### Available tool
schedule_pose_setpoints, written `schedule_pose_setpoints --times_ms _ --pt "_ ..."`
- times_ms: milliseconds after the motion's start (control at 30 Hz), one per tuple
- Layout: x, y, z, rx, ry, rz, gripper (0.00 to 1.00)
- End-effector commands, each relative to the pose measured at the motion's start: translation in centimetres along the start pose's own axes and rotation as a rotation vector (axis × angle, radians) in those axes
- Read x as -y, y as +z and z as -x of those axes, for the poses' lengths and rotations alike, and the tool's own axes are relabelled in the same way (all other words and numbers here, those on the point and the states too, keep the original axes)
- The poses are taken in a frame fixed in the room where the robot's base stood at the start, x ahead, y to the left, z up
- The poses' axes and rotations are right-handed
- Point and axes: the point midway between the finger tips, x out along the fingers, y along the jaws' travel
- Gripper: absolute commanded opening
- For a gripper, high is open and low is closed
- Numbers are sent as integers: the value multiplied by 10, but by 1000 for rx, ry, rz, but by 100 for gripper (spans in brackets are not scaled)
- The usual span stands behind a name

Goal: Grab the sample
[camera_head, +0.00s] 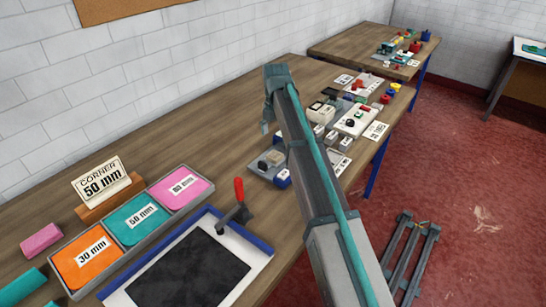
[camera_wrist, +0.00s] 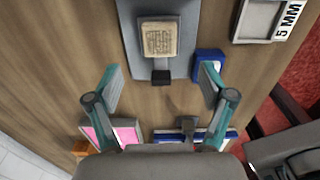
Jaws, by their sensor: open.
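The sample looks to be a small beige block with a patterned top (camera_wrist: 158,39), lying on a grey plate-like device (camera_wrist: 187,20) at the top middle of the wrist view. In the head view a beige piece on a grey base (camera_head: 255,168) shows below my gripper (camera_head: 267,128), partly small and unclear. In the wrist view my gripper (camera_wrist: 160,82) is open and empty. Its two teal fingers are spread wide, and the sample lies beyond the fingertips, between their lines. A small black part (camera_wrist: 162,77) sits at the device's near edge.
A blue box (camera_wrist: 209,64) stands right of the device. A tray of orange, teal and pink pieces (camera_head: 105,246) and a blue-edged board with a red-handled tool (camera_head: 238,205) lie nearer. Several parts crowd the bench behind my arm.

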Motion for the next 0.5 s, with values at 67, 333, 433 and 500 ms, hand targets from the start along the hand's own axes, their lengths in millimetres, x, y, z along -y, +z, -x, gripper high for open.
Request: schedule_pose_setpoints --times_ms 67,333,433,500 --pt "1 0 -12 0 -1 -1 81" --pt "0 0 -32 1 -1 -3 81" --pt "1 -1 -39 0 -2 -3 81" --pt "0 -1 -46 1 -2 -3 81"
